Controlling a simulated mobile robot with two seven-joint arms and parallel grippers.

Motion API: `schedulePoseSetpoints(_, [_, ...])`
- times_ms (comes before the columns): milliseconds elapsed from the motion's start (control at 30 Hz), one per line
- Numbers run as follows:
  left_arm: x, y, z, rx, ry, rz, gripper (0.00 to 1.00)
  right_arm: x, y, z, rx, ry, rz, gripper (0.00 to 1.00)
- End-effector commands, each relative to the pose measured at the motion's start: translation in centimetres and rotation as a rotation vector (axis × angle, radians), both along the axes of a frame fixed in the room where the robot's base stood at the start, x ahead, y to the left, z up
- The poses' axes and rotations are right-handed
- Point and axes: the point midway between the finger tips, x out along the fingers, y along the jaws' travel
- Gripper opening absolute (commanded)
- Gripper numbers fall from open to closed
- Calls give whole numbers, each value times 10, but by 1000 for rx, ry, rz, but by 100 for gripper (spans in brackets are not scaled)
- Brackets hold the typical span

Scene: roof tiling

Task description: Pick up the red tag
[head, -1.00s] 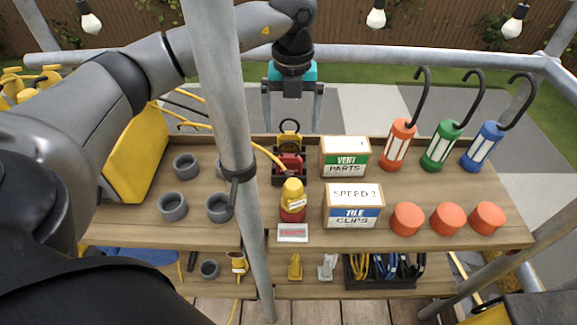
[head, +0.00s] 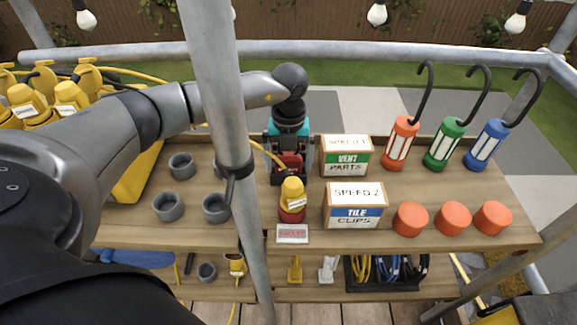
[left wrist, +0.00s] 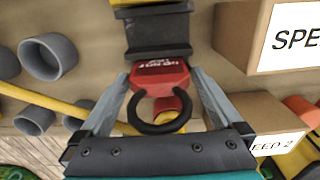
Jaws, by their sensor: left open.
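The red tag (head: 288,162) is a small red block with white lettering, in a dark rack on the upper shelf. In the left wrist view the red tag (left wrist: 160,78) shows a dark curved loop (left wrist: 158,125) on the gripper's side and adjoins the dark rack (left wrist: 158,35). My left gripper (head: 289,172) is open, pointing down over the rack. Its fingers stand on either side of the red tag, and I cannot tell whether they touch it. The gripper hides part of the rack in the head view. My right gripper is not in view.
A yellow-and-red plug (head: 292,198) stands just in front of the rack. Vent parts (head: 345,165) and tile clips (head: 354,216) boxes stand right, grey cups (head: 168,206) left. A metal pole (head: 222,90) rises left of the gripper. A yellow cable passes nearby.

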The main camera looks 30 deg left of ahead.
Motion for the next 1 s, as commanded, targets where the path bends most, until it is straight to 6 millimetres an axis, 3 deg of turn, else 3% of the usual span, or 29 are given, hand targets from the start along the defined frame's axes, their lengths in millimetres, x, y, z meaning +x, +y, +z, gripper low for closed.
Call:
schedulePoseSetpoints(267, [0,0,-4,1,-1,1,100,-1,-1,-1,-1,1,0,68])
schedulePoseSetpoints(900, [0,0,-4,1,-2,1,29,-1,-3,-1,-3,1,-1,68])
schedulePoseSetpoints(1000, [0,0,-3,0,-2,1,25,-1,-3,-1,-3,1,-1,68])
